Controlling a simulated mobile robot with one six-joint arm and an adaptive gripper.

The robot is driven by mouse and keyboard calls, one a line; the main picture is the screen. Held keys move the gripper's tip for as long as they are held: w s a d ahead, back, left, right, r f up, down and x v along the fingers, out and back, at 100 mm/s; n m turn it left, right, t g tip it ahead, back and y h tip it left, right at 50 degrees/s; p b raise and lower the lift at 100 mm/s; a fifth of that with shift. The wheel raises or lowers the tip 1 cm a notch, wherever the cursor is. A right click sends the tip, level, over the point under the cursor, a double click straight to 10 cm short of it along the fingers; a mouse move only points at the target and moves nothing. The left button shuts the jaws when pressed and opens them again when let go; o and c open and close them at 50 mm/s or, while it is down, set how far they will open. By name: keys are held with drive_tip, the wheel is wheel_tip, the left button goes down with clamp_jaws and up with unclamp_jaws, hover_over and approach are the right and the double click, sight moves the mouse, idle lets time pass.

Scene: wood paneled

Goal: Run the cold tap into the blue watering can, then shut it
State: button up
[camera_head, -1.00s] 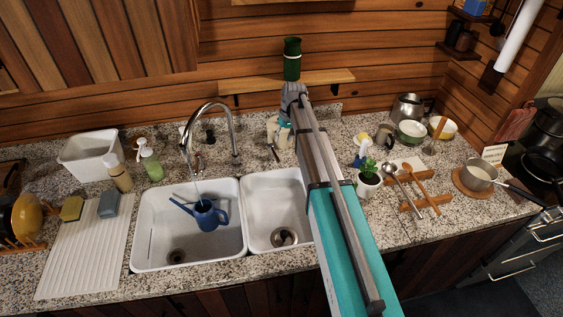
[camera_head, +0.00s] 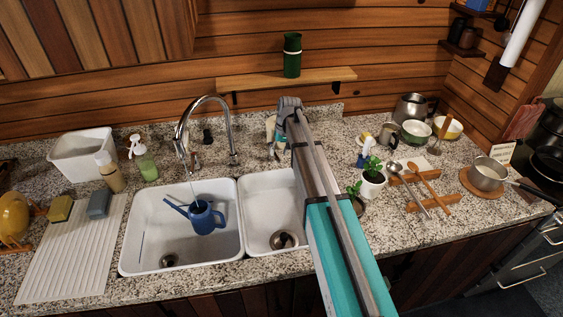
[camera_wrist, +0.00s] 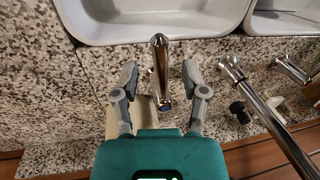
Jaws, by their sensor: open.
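The blue watering can (camera_head: 205,217) stands in the left sink basin below the end of the chrome spout (camera_head: 207,100). A thin pale streak, like water, shows between the spout end and the can. The cold tap (camera_wrist: 160,72), a chrome lever with a blue mark, lies between my fingers in the wrist view. My gripper (camera_wrist: 158,78) is open, with one finger on each side of the lever and gaps showing. In the head view my gripper (camera_head: 287,108) is right of the spout, and my arm hides part of the counter. The water level in the can cannot be seen.
The right basin (camera_head: 262,210) is empty but for its drain. A soap bottle (camera_head: 145,160) and a white tub (camera_head: 82,152) stand left of the spout. A potted plant (camera_head: 371,185) is right of my arm. A green bottle (camera_head: 292,57) stands on the shelf behind.

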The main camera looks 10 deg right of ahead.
drive_tip(key=shift+a+f+b, duration=0.15)
drive_tip(key=shift+f+b, duration=0.5)
drive_tip(key=shift+f, duration=0.15)
drive_tip(key=shift+a+f+b, duration=0.15)
drive_tip(key=shift+f+b, duration=0.5)
drive_tip(key=shift+f, duration=0.15)
drive_tip(key=shift+c, duration=0.3)
clamp_jaws()
